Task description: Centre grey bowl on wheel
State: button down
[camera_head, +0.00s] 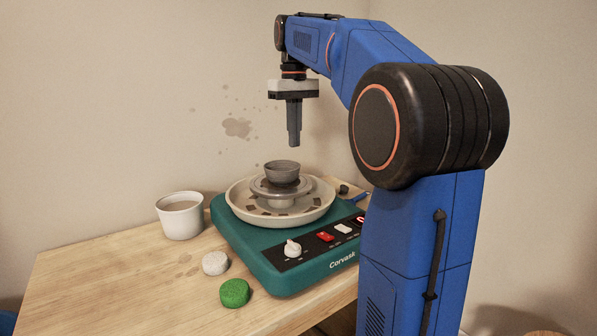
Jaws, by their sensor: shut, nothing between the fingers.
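A small grey bowl (282,172) stands upright on the round grey wheel head (263,187) of the pottery wheel. The bowl looks close to the middle of the wheel head, but I cannot tell its exact offset from this angle. A cream splash pan (240,204) with several dark patches surrounds the wheel head, on a teal wheel base (245,247). My gripper (294,145) points straight down above the bowl and slightly to its right in the picture. It is shut and empty, with a clear gap between its fingertips and the bowl.
A white cup (181,222) stands on the wooden table (110,275) left of the wheel. A pale round sponge (215,263) and a green round piece (234,293) lie in front of it. The table's left part is clear.

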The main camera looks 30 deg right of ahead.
aim_at(285, 172)
jog(key=shift+w+a+f, duration=0.1)
jog(key=shift+w+f, duration=0.3)
jog(key=shift+f, duration=1.3)
jog(key=shift+w+f, duration=0.35)
jog(key=shift+f, duration=1.35)
jog(key=shift+w+a+f, duration=0.1)
jog(key=shift+w+f, duration=0.3)
jog(key=shift+f, duration=1.3)
jog(key=shift+w, duration=1.2)
jog(key=shift+s, duration=0.15)
